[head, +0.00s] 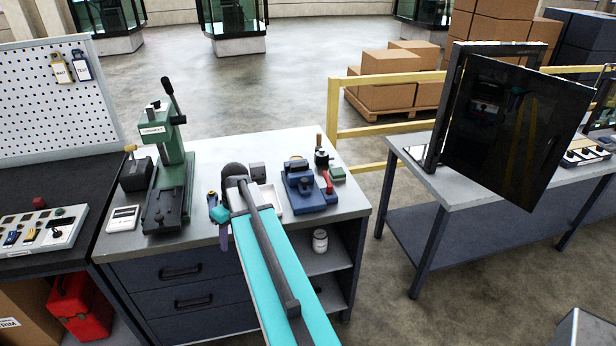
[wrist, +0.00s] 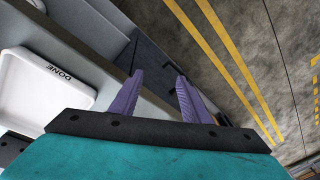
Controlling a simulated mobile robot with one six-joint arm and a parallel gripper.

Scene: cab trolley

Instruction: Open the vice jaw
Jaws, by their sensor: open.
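The vice is most likely the blue device (head: 303,190) on the grey bench top, right of the white tray. The vice does not show in the wrist view.
A white tray marked DONE (wrist: 45,85) lies beside my gripper. A green press (head: 170,180) stands at left on the bench. A small white jar (head: 320,240) stands on the shelf below. A dark panel (head: 510,125) stands on the right table; open floor lies between.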

